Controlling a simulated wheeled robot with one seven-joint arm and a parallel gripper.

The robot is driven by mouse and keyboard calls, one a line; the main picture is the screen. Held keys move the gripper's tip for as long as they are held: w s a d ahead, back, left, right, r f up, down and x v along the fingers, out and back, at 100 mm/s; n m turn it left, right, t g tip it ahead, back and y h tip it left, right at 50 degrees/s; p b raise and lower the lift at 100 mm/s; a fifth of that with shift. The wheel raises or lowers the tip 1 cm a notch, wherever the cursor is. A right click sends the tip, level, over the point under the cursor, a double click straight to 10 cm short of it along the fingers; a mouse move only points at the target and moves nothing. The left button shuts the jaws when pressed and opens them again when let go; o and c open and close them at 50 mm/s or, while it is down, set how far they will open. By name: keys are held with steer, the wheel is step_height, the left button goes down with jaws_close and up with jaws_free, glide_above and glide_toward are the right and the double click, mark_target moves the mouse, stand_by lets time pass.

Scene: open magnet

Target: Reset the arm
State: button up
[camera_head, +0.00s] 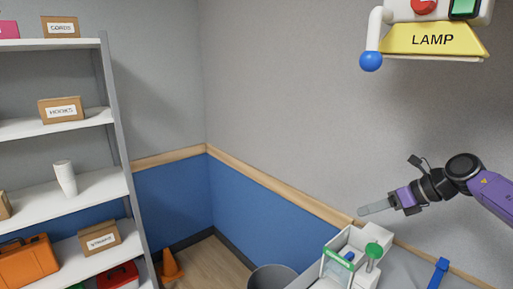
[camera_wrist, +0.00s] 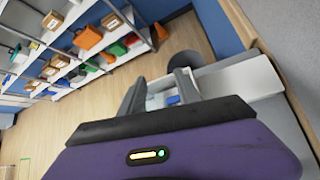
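My gripper (camera_head: 377,207) is raised in the air at the right of the head view, its fingers pointing left, in front of the grey wall. In the wrist view my gripper (camera_wrist: 160,88) shows two grey fingers standing apart with a gap between them. I see nothing held; the white and blue items in the gap look to be farther off, beyond the fingers. My purple arm reaches in from the right edge of the head view.
A yellow LAMP unit (camera_head: 433,40) with a blue ball hangs at the upper right. Below stand a white device with a green knob (camera_head: 374,250), a blue handle (camera_head: 438,272) and a grey bin (camera_head: 272,278). A stocked shelf (camera_head: 95,185) stands at left.

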steer(key=s+a+r+m+t+y, duration=0.15)
steer(key=a+y, duration=0.25)
steer(key=a, duration=0.6)
steer(key=s+a+r+m+y, duration=0.1)
steer(key=a+r+m+y, duration=0.15)
steer(key=a, duration=0.85)
steer(key=s+a+r+m+t+y, duration=0.5)
steer(key=s+a+m+t+y, duration=0.15)
steer(key=s+m, duration=0.2)
steer(key=s+d+f+m+t+h, duration=0.3)
steer(key=s+d+f+m+h, duration=0.15)
steer(key=s+m+h, duration=0.45)
steer(key=s+d+f+m+t+h+b, duration=0.1)
steer(key=s+d+f+m+t+h, duration=0.15)
steer(key=s+f+m+h, duration=0.6)
steer(key=s+d+f+m+t+h, duration=0.1)
steer(key=s+d+m+t+h, duration=0.3)
steer(key=m, duration=0.8)
steer(key=s+d+f+g, duration=0.1)
steer(key=s+f+g, duration=0.1)
steer(key=s, duration=0.6)
steer(key=s+d+f+g, duration=0.2)
steer(key=s+f+g, duration=0.1)
steer(key=s, duration=0.6)
steer(key=s+d+f+g, duration=0.1)
steer(key=s+f+g, duration=0.2)
steer(key=s, duration=0.6)
steer(key=shift+d+f+y, duration=0.15)
steer(key=shift+d+y, duration=0.05)
steer(key=shift+y, duration=0.15)
